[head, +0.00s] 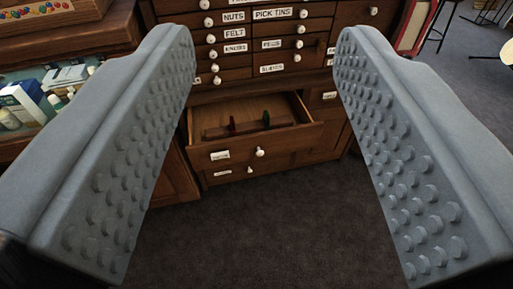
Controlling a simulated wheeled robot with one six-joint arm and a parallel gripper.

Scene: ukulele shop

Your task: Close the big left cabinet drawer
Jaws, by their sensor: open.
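The big drawer (240,160) of the wooden cabinet (275,84) is pulled out, low in the middle of the head view. Its front has a white label and a white round knob (260,152). Inside lies a dark object with a green and a red part (266,119). My gripper (262,150) is open and empty. Its two grey studded fingers stand wide at the left and right of the picture, with the drawer seen between them, farther ahead. The fingers hide parts of the cabinet's sides.
A lower drawer (225,174) sits under the open one. Small labelled drawers with white knobs fill the cabinet above. A shelf with boxes and bottles (25,102) stands at the left. Dark carpet (265,235) in front is clear. Stand legs (445,25) show at the upper right.

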